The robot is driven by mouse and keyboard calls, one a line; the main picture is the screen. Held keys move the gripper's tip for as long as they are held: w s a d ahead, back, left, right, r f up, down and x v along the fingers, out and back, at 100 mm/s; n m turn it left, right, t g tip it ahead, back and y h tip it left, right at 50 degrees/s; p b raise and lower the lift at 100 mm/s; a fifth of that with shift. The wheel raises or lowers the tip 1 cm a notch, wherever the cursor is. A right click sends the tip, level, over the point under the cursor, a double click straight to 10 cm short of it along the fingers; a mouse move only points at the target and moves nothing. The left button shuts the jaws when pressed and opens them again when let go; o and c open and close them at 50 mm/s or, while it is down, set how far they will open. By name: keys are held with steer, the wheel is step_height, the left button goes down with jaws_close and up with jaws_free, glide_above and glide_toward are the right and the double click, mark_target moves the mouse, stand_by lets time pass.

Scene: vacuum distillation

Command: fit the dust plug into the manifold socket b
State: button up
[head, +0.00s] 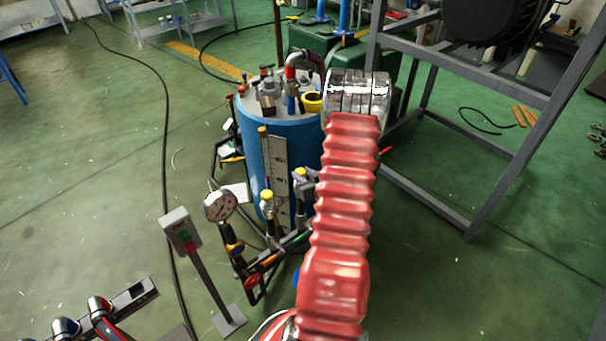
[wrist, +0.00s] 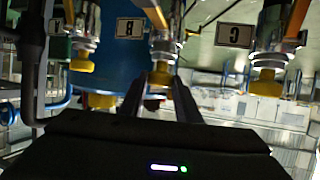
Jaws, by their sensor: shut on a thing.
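In the wrist view, which looks upside down, my gripper (wrist: 158,90) has its two dark fingers on either side of the yellow dust plug (wrist: 160,76). The plug is in line with the silver manifold socket b (wrist: 163,46), beside the plate marked B (wrist: 130,28). The plug appears to meet the socket's end; I cannot tell how deep it sits. Similar yellow pieces sit at the neighbouring fittings, one on the left (wrist: 82,63) and one by the C plate (wrist: 265,75). In the head view my red arm hides my gripper and the held plug.
A blue tank (head: 260,150) with fittings on its lid stands behind the manifold. A pressure gauge (head: 221,206) and a switch post (head: 181,231) stand to the left. A grey metal frame (head: 480,165) is on the right. Open green floor (head: 90,190) lies at left.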

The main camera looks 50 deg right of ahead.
steer(key=shift+f, duration=0.25)
steer(key=o, duration=1.2)
steer(key=shift+o, duration=0.2)
steer(key=v, duration=1.3)
steer(key=shift+s+a+r, duration=0.15)
steer(key=shift+s, duration=0.2)
